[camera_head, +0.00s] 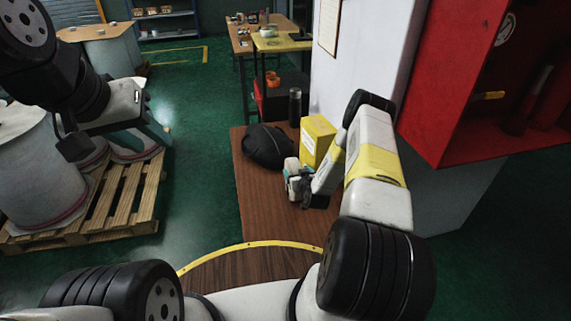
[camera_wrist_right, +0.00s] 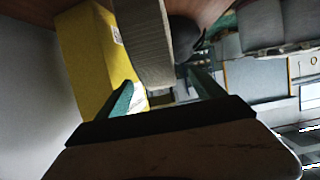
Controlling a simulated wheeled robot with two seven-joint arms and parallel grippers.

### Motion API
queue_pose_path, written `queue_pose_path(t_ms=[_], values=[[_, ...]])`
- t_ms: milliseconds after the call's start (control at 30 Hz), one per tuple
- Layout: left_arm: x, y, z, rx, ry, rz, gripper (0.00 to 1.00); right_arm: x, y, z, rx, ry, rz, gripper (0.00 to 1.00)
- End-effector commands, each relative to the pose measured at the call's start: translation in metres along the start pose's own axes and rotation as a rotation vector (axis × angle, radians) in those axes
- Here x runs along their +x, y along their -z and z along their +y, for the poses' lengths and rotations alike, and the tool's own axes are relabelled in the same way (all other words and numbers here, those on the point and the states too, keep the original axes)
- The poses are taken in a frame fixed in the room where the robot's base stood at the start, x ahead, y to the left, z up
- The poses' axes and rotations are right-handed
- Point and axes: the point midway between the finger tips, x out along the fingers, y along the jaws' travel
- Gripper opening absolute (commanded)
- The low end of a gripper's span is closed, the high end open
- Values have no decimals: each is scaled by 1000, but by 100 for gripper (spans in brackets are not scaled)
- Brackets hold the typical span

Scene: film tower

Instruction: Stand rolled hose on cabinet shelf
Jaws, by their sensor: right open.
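A pale grey ribbed band (camera_wrist_right: 147,42), which looks like the edge of the rolled hose, shows in the right wrist view, between and beyond the fingers. My right gripper (camera_wrist_right: 164,88) is open; I cannot tell whether a finger touches the band. In the head view my right gripper (camera_head: 296,182) is low over the brown table, beside a yellow box, and the hose is hard to tell from it. The red cabinet (camera_head: 425,95) is open at the right, with its shelf partly in view. My left gripper (camera_head: 157,130) is raised at the left, away from the table; its opening is unclear.
The yellow box (camera_head: 317,139), a black rounded bag (camera_head: 266,146) and a dark cylinder (camera_head: 295,107) stand on the brown table (camera_head: 262,205). A dark red cylinder (camera_head: 528,100) is inside the cabinet. A white column (camera_head: 370,50) stands behind. A pallet (camera_head: 125,200) with large spools is at left.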

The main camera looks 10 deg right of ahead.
Motion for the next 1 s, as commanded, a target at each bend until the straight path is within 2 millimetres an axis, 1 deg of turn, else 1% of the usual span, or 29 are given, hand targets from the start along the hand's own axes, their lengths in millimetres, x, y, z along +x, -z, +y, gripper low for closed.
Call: queue_pose_path(t_ms=[200, 333, 433, 633, 667, 700, 767, 900, 967, 1000], values=[[0, 0, 0, 0, 0, 0, 36, 31, 4, 0, 0, -1, 0, 78], [0, 0, 0, 0, 0, 0, 36, 47, 4, 0, 0, -1, 0, 78], [0, 0, 0, 0, 0, 0, 36, 52, 4, 0, 0, 0, -2, 78], [0, 0, 0, 0, 0, 0, 36, 52, 4, 0, 0, 0, -2, 78], [0, 0, 0, 0, 0, 0, 36, 52, 4, 0, 0, 0, -2, 74], [0, 0, 0, 0, 0, 0, 36, 52, 4, 0, 0, 0, -2, 66], [0, 0, 0, 0, 0, 0, 36, 52, 4, 0, 0, 0, -2, 55], [0, 0, 0, 0, 0, 0, 36, 52, 4, 0, 0, 0, -2, 27], [0, 0, 0, 0, 0, 0, 36, 52, 4, 0, 0, 0, -2, 15], [0, 0, 0, 0, 0, 0, 36, 52, 4, 0, 0, 0, -2, 8]])
